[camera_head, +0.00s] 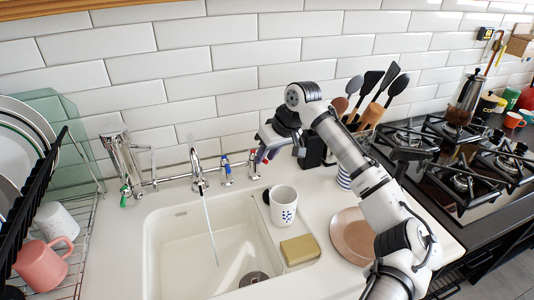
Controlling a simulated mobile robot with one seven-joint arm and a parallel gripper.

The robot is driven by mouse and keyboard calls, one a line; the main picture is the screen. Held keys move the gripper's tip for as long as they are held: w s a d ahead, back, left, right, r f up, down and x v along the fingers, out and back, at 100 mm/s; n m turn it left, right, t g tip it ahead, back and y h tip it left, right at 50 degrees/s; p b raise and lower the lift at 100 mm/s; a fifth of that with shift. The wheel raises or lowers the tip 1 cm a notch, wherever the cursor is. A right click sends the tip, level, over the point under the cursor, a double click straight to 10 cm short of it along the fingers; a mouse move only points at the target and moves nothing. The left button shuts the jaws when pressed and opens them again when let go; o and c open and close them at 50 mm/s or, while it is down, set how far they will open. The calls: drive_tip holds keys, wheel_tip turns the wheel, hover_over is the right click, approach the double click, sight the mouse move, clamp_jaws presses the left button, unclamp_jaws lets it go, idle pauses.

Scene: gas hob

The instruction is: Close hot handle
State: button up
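A chrome faucet (198,170) stands behind the white sink, and a thin stream of water (209,228) runs from it into the basin. A small lever with a blue mark (226,168) stands just right of the spout. Another small upright fitting (253,168) stands further right, partly covered by my gripper. A small red patch shows there, but I cannot tell whether it belongs to a hot handle. My gripper (263,153) hangs over the back of the counter, right of the faucet, pointing down and left. Its fingers are too small and dark to show whether they are open.
A white patterned mug (283,204) and a yellow sponge (300,249) stand right of the basin (160,232). A metal cylinder with a green lever (121,165) stands at left. A dish rack (85,240) is far left. A utensil holder, brown plate (352,236) and gas hob (470,165) are at right.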

clamp_jaws()
drive_tip(key=shift+s+a+m+t+h+p, duration=0.3)
drive_tip(key=shift+a+m+t+p, duration=0.15)
drive_tip(key=shift+m, duration=0.65)
drive_tip(key=shift+s+a+m+t+h+p, duration=0.25)
drive_tip(key=shift+a+m+t+p, duration=0.15)
drive_tip(key=shift+m, duration=0.7)
unclamp_jaws()
